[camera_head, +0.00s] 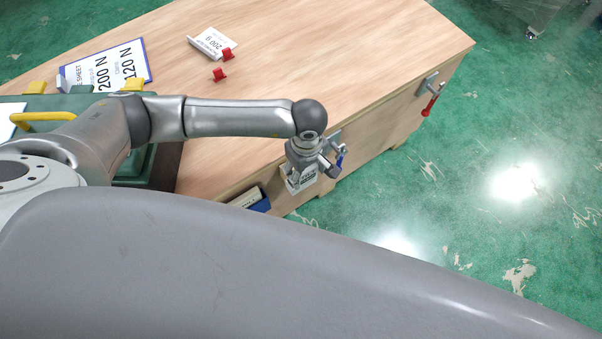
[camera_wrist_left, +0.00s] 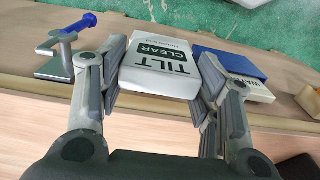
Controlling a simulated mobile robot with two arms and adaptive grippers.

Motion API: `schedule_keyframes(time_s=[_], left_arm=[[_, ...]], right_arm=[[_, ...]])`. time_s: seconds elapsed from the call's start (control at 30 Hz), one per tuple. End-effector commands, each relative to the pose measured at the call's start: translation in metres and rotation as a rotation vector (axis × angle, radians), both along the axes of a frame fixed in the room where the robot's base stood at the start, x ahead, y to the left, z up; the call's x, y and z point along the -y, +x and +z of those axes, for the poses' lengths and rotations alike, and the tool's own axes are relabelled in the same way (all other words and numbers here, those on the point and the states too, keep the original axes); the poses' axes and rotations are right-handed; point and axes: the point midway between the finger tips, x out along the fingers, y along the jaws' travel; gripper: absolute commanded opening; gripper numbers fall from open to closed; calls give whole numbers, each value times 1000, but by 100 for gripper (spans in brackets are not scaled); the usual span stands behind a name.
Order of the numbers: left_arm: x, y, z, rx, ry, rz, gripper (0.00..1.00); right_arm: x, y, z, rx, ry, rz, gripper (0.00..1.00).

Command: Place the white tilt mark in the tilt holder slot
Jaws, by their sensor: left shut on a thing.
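The white tilt mark, a block printed "TILT CLEAR", sits between the fingers of my left gripper (camera_wrist_left: 162,62) in the left wrist view, its label (camera_wrist_left: 160,63) facing the camera. In the head view my left gripper (camera_head: 303,172) is beyond the table's front edge, with the white mark (camera_head: 302,182) at its fingertips. A blue holder (camera_wrist_left: 232,62) with a pale lettered card (camera_wrist_left: 252,90) is just right of the mark in the wrist view; the head view shows it (camera_head: 261,205) on the table's front side. I cannot tell which slot is the tilt slot. My right gripper is not in view.
A blue-handled clamp (camera_wrist_left: 68,45) is left of my fingers; a red-handled clamp (camera_head: 431,98) is at the table's far corner. The wooden table (camera_head: 330,60) carries a clipboard (camera_head: 110,66), a white sign (camera_head: 212,42) and red clips (camera_head: 227,54). Its right part is bare.

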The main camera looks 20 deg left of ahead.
Motion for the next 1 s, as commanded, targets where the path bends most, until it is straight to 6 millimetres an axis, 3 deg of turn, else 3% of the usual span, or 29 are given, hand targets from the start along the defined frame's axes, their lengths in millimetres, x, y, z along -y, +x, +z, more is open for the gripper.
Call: schedule_keyframes(time_s=[0.23, 0.4, 0.63, 0.67, 0.8, 1.0], left_arm=[[-15, 9, -24, 0, 2, 4, 33], [-16, 7, -53, -5, 2, 1, 15], [-15, 7, -52, -4, -1, 0, 14], [-14, 7, -52, -3, -1, 0, 60], [-14, 8, -51, -3, -2, 0, 78], [-15, 9, -51, -1, -1, 0, 80]], right_arm=[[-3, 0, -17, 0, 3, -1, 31], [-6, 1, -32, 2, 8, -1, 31], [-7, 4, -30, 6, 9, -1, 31], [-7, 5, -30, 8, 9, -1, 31], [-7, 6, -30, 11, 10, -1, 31], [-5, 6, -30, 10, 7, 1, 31]])
